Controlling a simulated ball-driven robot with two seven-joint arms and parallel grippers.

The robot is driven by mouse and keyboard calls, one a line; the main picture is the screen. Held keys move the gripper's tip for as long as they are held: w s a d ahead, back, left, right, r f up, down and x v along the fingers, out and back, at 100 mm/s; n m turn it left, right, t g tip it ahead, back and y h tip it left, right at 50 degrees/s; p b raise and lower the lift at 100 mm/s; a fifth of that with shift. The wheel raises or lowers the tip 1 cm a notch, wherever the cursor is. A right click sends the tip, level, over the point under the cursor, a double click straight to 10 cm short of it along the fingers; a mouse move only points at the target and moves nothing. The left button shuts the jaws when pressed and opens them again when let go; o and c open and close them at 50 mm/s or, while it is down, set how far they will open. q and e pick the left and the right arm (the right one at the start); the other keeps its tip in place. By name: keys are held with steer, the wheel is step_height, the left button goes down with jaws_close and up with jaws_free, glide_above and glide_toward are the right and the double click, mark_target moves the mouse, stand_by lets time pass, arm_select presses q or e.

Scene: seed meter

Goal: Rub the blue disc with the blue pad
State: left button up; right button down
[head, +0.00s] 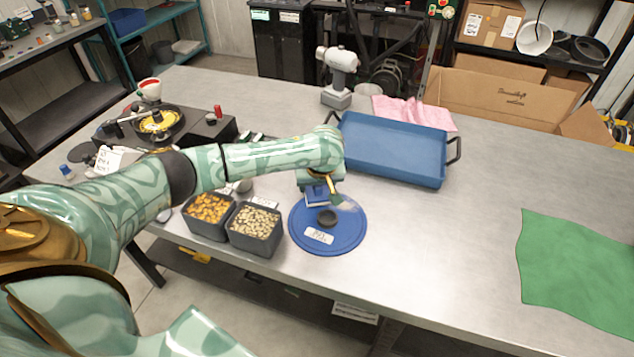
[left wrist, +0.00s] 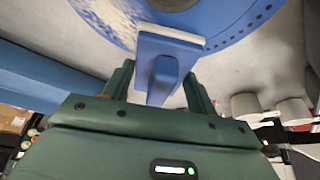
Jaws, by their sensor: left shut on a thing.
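The blue disc (head: 344,240) lies flat on the table's near part, with a dark hub (head: 327,218) and a white label. A pale, dusty patch (head: 347,204) shows on its far right part, and also in the left wrist view (left wrist: 104,20). My left gripper (head: 325,184) is shut on the blue pad (head: 316,197), gripping its blue handle (left wrist: 163,72). The pad, with a whitish layer underneath, is over the disc's far edge, beside the patch. I cannot tell whether it touches the disc. My right gripper is not in view.
Two dark bins, one of orange pieces (head: 208,208) and one of pale seeds (head: 255,222), stand left of the disc. A blue tray (head: 392,152) lies behind it. A green cloth (head: 575,268) lies far right. The table between disc and cloth is clear.

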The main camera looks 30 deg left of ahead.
arm_select(q)
steer(key=shift+f, duration=0.6)
steer(key=shift+d, duration=0.1)
